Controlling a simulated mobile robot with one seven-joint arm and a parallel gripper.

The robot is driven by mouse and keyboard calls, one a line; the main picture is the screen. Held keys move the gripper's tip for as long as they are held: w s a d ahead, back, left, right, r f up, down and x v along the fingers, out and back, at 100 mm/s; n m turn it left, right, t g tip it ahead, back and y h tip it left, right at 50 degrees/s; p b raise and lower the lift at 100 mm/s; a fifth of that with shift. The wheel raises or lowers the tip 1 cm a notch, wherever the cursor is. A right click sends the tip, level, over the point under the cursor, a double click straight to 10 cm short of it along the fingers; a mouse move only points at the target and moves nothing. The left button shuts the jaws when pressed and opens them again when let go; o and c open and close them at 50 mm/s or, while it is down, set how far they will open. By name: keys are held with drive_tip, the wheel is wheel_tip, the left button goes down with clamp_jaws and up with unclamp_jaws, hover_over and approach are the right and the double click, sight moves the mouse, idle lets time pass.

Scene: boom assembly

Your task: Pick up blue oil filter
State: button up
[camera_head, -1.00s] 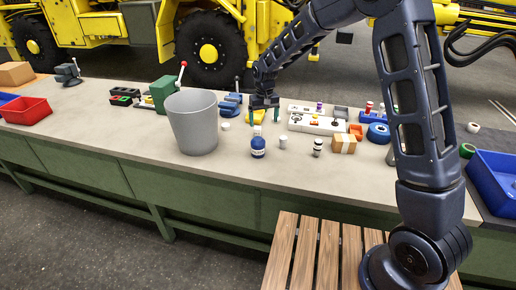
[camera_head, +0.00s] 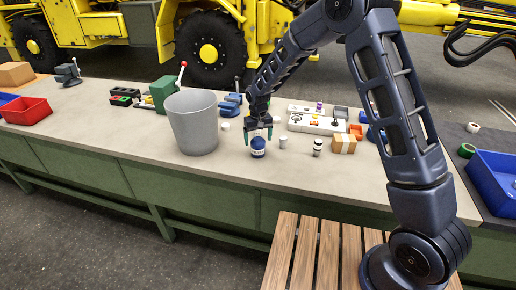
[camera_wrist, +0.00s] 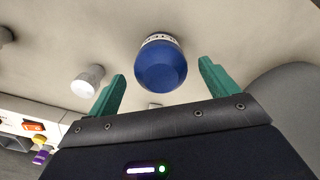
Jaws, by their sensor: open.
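The blue oil filter (camera_head: 258,147) stands on the workbench near its front edge, to the right of the grey bucket. It has a white band with print. My gripper (camera_head: 259,134) is just above and behind it in the head view, pointing down. In the wrist view, the filter (camera_wrist: 161,64) shows its blue round end, lying between and beyond the two green fingertips (camera_wrist: 162,84). The fingers are open and spread wider than the filter. I see no contact with it.
A grey bucket (camera_head: 193,124) stands close on the left. On the right are a small white cylinder (camera_head: 283,142), a black-and-white bottle (camera_head: 317,147), a cardboard box (camera_head: 343,144) and a white control panel (camera_head: 315,121). The bench (camera_head: 225,168) is clear in front.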

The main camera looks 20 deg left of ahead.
drive_tip(key=shift+f, duration=1.55)
drive_tip(key=c, duration=1.3)
drive_tip(key=shift+o, duration=0.2)
drive_tip(key=shift+r, duration=0.1)
